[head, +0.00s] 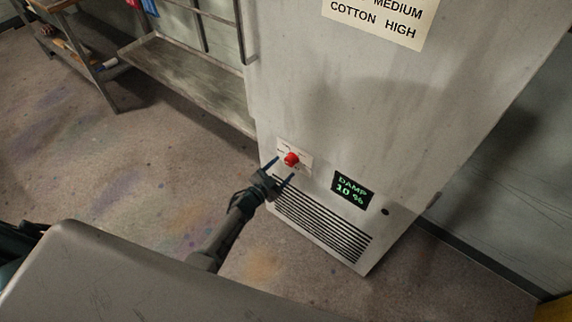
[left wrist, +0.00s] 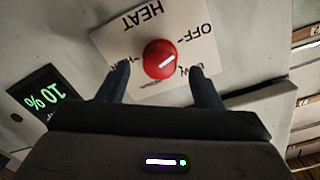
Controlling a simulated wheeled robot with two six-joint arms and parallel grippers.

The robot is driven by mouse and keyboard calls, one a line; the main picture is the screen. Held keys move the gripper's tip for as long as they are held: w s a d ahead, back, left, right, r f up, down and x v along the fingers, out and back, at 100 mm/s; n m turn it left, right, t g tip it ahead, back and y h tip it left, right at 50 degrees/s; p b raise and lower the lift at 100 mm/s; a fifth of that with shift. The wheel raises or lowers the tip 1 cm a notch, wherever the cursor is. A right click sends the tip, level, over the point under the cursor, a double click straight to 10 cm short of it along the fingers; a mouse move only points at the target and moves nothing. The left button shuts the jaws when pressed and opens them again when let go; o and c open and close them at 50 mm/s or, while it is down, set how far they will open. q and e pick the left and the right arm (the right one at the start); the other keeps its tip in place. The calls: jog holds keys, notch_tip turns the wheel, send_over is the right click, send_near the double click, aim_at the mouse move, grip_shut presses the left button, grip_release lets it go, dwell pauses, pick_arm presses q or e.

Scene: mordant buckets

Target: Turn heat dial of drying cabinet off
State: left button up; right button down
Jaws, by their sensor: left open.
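The grey drying cabinet (head: 350,115) stands on the floor, with its red heat dial (head: 291,159) on a pale label plate low on its front. In the left wrist view the dial (left wrist: 160,59) appears upside down under HEAT; its white mark slants up to the right, roughly between OFF and LOW, though the exact setting is hard to tell. My left gripper (head: 285,169) is open and empty at the dial. Its fingertips (left wrist: 159,73) show on either side of the dial, apart from it in the picture. My right gripper is not in view.
A green display (head: 352,190) reading DAMP 10 % sits right of the dial, above a slotted vent (head: 322,224). A paper sign (head: 385,17) is higher on the cabinet. A metal rack (head: 185,75) stands left; the speckled floor (head: 130,170) before it is clear.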

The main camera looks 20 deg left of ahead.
pick_arm(q)
jog(key=v, duration=0.7)
jog(key=shift+s, duration=0.2)
jog(key=shift+a, duration=0.1)
jog(key=s+a+f+n+g+y, duration=0.3)
jog(key=s+f, duration=0.6)
jog(key=f, duration=0.2)
jog(key=s+a+f+n+g+y, duration=0.3)
jog(key=s+f, duration=0.5)
jog(key=f, duration=0.3)
jog(key=s+f+n+g, duration=0.1)
jog(key=s+f+g, duration=0.2)
jog(key=s, duration=0.7)
jog(key=s+a+f+n+g, duration=0.1)
jog(key=s+f+g, duration=0.2)
jog(key=s, duration=0.8)
jog(key=s+a+f+n+g+y, duration=0.1)
jog(key=s+f+g, duration=0.2)
jog(key=s+f, duration=0.3)
jog(key=s, duration=0.4)
jog(key=shift+s+f+n, duration=0.25)
jog(key=shift+f+n, duration=0.05)
